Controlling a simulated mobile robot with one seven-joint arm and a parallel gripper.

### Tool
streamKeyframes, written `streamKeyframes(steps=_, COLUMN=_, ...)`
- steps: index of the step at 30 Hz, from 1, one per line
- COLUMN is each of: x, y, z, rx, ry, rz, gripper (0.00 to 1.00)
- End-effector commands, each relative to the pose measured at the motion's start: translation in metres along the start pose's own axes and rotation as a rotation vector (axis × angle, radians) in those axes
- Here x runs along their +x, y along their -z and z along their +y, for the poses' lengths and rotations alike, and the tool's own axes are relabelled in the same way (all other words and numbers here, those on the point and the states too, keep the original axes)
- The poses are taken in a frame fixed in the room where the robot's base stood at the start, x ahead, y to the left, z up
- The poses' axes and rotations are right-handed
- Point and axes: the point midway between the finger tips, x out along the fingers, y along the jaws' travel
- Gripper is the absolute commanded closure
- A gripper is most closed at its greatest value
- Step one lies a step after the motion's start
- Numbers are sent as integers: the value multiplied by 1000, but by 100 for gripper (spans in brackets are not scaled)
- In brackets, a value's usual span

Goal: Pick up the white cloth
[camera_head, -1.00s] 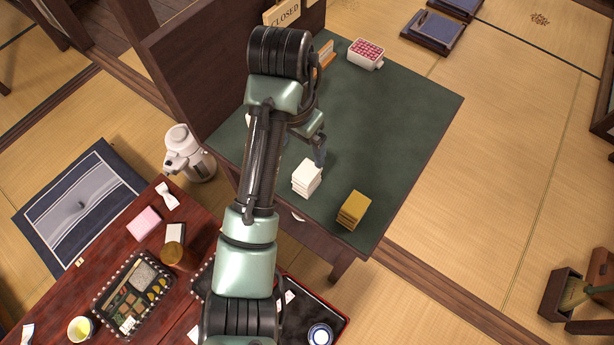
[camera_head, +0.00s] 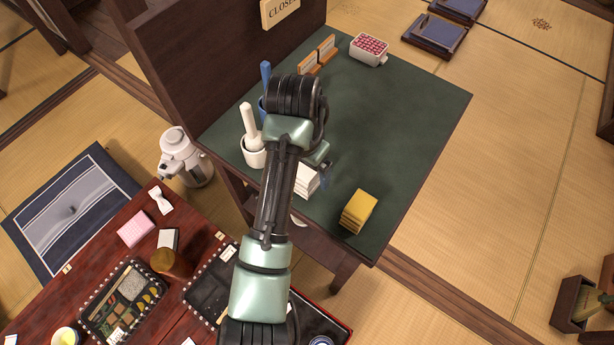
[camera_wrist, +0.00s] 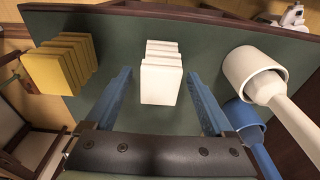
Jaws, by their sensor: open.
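A stack of folded white cloths (camera_head: 307,181) lies on the dark green table top (camera_head: 400,110), partly hidden by my arm in the head view. In the wrist view the white cloth stack (camera_wrist: 161,80) sits in the middle, ahead of and between my two blue fingers. My gripper (camera_wrist: 160,92) is open, one finger on each side of the stack, with a gap on both sides. In the head view my gripper is mostly hidden behind my arm, just beside the stack.
A yellow cloth stack (camera_head: 358,211) lies nearby on the same table. A white pot with a handle (camera_head: 254,152) and a blue one (camera_wrist: 243,115) stand on the other side. A low red-brown table (camera_head: 90,270) with trays is at lower left.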

Motion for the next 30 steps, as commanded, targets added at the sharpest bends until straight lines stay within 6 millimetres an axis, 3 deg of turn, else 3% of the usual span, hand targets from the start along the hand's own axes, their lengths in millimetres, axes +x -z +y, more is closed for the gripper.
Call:
streamKeyframes(steps=6, x=1, y=0, z=0, rx=0, ry=1, rz=1, gripper=12)
streamKeyframes(steps=7, x=1, y=0, z=0, rx=0, ry=0, rz=1, gripper=16)
streamKeyframes(steps=21, x=1, y=0, z=0, rx=0, ry=0, rz=1, gripper=100)
streamKeyframes(steps=30, x=-4, y=1, z=0, rx=0, ry=1, rz=2, gripper=100)
